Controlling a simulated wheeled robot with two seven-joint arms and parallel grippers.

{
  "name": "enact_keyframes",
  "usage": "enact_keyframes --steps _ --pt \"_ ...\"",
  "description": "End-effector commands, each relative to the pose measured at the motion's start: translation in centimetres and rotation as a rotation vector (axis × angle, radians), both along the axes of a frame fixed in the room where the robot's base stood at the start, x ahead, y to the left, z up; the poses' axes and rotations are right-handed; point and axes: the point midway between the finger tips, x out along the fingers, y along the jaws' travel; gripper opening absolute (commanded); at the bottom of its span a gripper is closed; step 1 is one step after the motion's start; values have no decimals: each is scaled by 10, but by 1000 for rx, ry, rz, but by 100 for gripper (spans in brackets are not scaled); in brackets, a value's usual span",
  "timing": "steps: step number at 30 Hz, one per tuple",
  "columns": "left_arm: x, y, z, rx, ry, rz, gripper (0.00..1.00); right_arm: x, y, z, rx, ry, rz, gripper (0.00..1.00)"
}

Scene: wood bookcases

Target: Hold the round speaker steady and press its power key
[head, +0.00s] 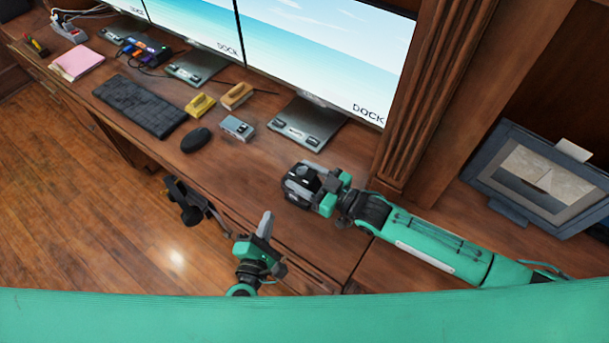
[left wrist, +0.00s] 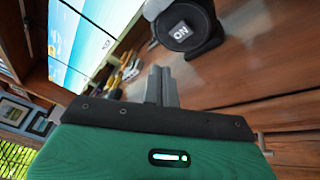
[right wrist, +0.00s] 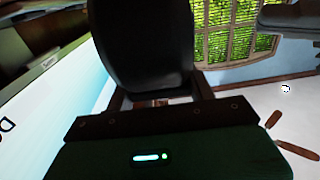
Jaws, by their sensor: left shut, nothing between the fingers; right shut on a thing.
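The round speaker is dark. It shows in the head view (head: 298,182), the left wrist view (left wrist: 160,10) and large in the right wrist view (right wrist: 143,45). My right gripper (head: 322,190) is shut on it, over the desk's front right part. My left gripper (head: 266,217) is shut and empty, below and left of the speaker in the head view. Its closed fingertips (left wrist: 161,72) are apart from the key, which lies above and right of them in the left wrist view.
The wooden desk (head: 235,175) holds a keyboard (head: 138,105), a mouse (head: 195,139), a small grey box (head: 237,127) and two yellow-and-wood blocks. Monitors (head: 320,50) stand behind. A wooden post (head: 435,95) and a picture frame (head: 540,180) are at right.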

Motion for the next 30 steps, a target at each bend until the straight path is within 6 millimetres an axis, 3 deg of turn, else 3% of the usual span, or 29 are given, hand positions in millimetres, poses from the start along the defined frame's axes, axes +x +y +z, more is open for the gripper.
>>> enact_keyframes --steps 6,15,30 --pt "-20 -2 -5 -247 60 287 0 0 0 0 0 1 0 24" --pt "-31 -2 -7 -373 72 449 0 0 0 0 0 1 0 24" --pt "19 -36 -6 -374 71 450 0 0 0 0 0 0 0 24"
